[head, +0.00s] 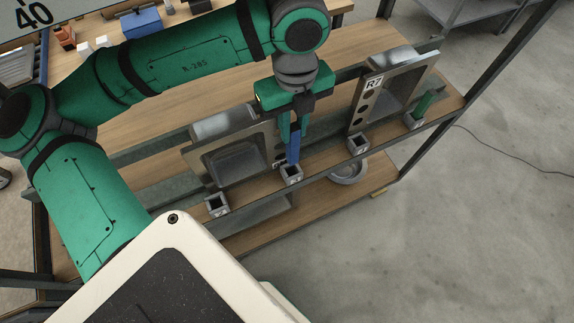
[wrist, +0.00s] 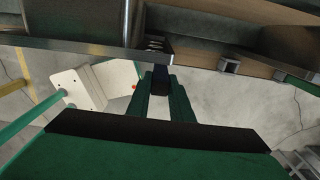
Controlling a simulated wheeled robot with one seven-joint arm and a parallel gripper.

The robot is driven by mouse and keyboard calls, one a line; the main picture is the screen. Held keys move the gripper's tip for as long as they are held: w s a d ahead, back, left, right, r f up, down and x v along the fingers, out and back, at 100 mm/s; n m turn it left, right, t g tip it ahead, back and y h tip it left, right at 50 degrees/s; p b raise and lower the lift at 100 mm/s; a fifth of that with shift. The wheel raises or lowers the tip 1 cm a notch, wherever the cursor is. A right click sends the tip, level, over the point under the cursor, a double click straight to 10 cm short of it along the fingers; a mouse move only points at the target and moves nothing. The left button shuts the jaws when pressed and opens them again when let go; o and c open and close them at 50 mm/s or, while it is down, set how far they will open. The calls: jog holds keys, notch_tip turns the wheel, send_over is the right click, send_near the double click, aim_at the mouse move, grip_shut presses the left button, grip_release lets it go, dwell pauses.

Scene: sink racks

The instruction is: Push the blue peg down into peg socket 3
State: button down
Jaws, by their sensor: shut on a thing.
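The blue peg (head: 293,147) is upright between the fingers of my gripper (head: 294,128), which is shut on it. The peg's lower end meets the mouth of a small grey square socket (head: 291,176) on the shelf's front edge; how deep it sits inside cannot be told. The number on this socket is too small to read surely. In the wrist view, my gripper's fingers (wrist: 161,92) close around the dark blue peg (wrist: 160,76), and the socket is mostly hidden beyond it.
Empty sockets stand to the left (head: 217,205) and right (head: 357,145). Two upright grey metal frames (head: 199,160) (head: 359,103) stand close behind the sockets, on either side of my gripper. A round metal bowl (head: 348,172) is on the lower shelf.

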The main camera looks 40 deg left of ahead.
aim_at(291, 151)
notch_tip(291, 151, down, 9)
jog(key=shift+f, duration=0.15)
dwell(0.4)
jog(key=shift+f, duration=0.15)
jog(key=c, duration=1.6)
grip_release()
jog(key=shift+s, duration=0.1)
jog(key=shift+r, duration=0.2)
notch_tip(291, 151, up, 12)
